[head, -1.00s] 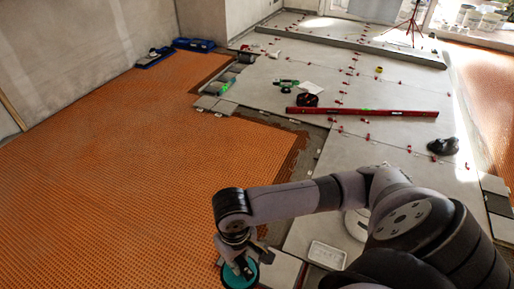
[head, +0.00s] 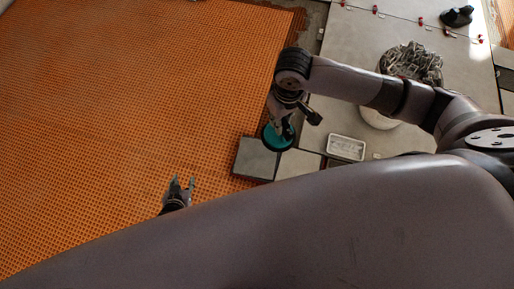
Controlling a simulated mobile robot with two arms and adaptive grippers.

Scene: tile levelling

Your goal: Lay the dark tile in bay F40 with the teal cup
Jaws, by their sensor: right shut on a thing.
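My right gripper (head: 283,122) is shut on the teal cup (head: 270,140), a round suction cup held face down. The cup overlaps the upper right corner of a dark grey tile (head: 253,160); I cannot tell whether it touches it. The tile lies by the edge of the orange matting, left of a paler tile (head: 298,163). My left gripper (head: 183,181) is open and empty over the matting, left of the dark tile. No label for bay F40 is readable.
Orange matting (head: 120,110) fills the left and is clear. Laid pale tiles (head: 345,60) lie right, with a small white tray (head: 346,148), a bucket of metal clips (head: 411,62), red clips and a black tool (head: 456,17). My own grey link covers the foreground.

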